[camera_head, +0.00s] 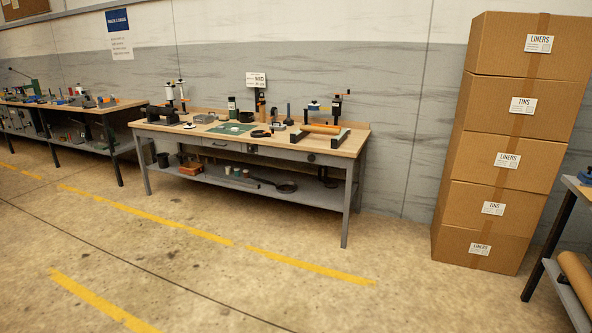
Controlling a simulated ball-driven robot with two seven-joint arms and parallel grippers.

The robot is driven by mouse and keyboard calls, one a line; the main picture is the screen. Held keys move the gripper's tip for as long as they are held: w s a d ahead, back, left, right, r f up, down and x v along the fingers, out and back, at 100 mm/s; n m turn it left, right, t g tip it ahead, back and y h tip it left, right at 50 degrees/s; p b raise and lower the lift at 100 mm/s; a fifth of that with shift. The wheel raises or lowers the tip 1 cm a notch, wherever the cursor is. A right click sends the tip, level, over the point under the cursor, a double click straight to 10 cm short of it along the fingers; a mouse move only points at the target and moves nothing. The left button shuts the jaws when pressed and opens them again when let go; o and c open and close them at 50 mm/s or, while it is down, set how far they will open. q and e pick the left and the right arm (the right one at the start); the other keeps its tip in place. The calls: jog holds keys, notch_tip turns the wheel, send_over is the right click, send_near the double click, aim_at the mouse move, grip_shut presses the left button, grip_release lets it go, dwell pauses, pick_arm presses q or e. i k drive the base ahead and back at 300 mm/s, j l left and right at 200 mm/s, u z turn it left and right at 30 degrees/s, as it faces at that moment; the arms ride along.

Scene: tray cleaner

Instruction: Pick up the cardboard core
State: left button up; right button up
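A plain brown tube (574,277) that looks like a cardboard core lies on the lower shelf of a bench at the right edge of the view. The picture edge cuts it off. An orange-tan cylinder (322,129) also lies on top of the middle workbench, near its right end; at this distance I cannot tell if it is cardboard. Neither of my grippers is in view.
The middle workbench (350,147) stands against the wall, holding tools and a green mat. A tall stack of cardboard boxes (510,160) stands between it and the right bench (535,280). Another bench (75,105) is at left. The floor in front, with yellow lines, is clear.

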aim_at(324, 131)
jog(key=i+z, duration=0.1)
jog(key=i, duration=0.75)
jog(key=i+j, duration=0.15)
jog(key=i, duration=0.7)
jog(key=i+j+z, duration=0.15)
jog(key=i, duration=0.7)
jog(key=i+j+z, duration=0.15)
jog(key=i, duration=0.25)
jog(key=i+j+z, duration=0.15)
jog(key=i, duration=0.2)
jog(key=i+j+z, duration=0.1)
jog(key=i, duration=0.3)
jog(key=j, duration=0.1)
